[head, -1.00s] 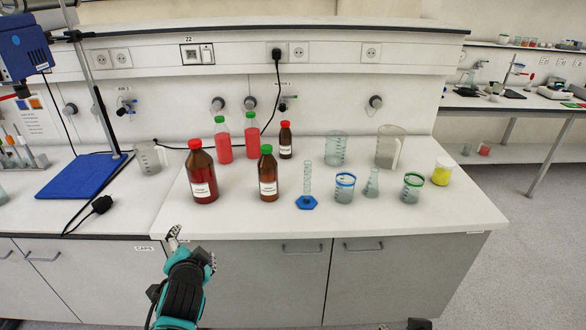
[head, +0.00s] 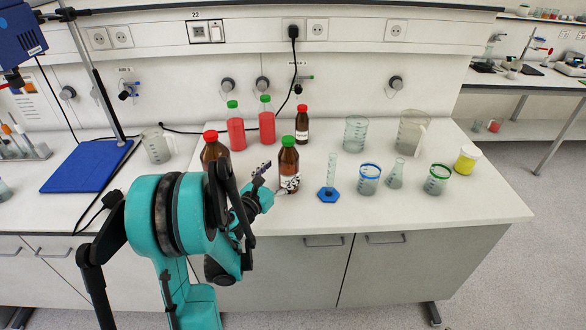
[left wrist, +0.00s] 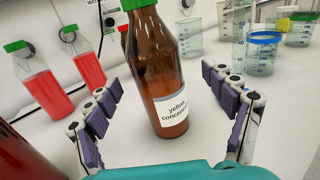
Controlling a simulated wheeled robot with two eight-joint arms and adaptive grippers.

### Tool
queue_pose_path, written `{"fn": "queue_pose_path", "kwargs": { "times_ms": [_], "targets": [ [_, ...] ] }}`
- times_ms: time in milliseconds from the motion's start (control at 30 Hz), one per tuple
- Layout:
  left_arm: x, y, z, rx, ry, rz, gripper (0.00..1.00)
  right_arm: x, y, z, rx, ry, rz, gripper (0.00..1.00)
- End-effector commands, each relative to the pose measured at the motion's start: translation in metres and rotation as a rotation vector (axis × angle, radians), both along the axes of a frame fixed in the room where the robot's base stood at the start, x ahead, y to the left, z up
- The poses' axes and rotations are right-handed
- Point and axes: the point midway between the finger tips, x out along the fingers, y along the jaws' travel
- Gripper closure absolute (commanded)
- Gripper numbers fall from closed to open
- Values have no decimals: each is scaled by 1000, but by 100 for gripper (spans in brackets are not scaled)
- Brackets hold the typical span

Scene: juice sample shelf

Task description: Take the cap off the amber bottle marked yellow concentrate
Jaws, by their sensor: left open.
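The amber bottle marked yellow concentrate (head: 289,160) stands upright on the bench, with its green cap (head: 288,141) on. In the left wrist view its white label reads "yellow concentrate" (left wrist: 165,75), and the green cap is mostly cut off at the top edge. My left gripper (head: 272,186) is low beside the bottle's lower body. In the left wrist view the left gripper (left wrist: 168,112) is open, with one finger on each side of the bottle and a gap to both. My right gripper is not in view.
A red-capped amber bottle (head: 212,150) is partly hidden behind my left arm. Two green-capped bottles of red liquid (head: 236,133) and a small red-capped amber bottle (head: 302,128) stand behind. A blue-footed cylinder (head: 329,194) and several beakers stand to the right. The front right bench is clear.

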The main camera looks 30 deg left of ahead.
Motion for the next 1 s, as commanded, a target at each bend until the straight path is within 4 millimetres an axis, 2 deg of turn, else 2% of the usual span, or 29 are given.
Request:
{"fn": "queue_pose_path", "kwargs": {
  "times_ms": [300,600,867,900,1000],
  "targets": [
    [45,3,-4,-3,-1,-1,17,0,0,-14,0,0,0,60],
    [50,3,-2,-4,-1,2,17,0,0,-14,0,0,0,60],
    [50,3,-2,-4,-1,1,85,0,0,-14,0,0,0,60],
    [50,3,-2,-5,-2,1,88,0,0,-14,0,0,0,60],
    [50,3,-2,-5,-2,1,88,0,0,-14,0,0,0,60]
  ]
}}
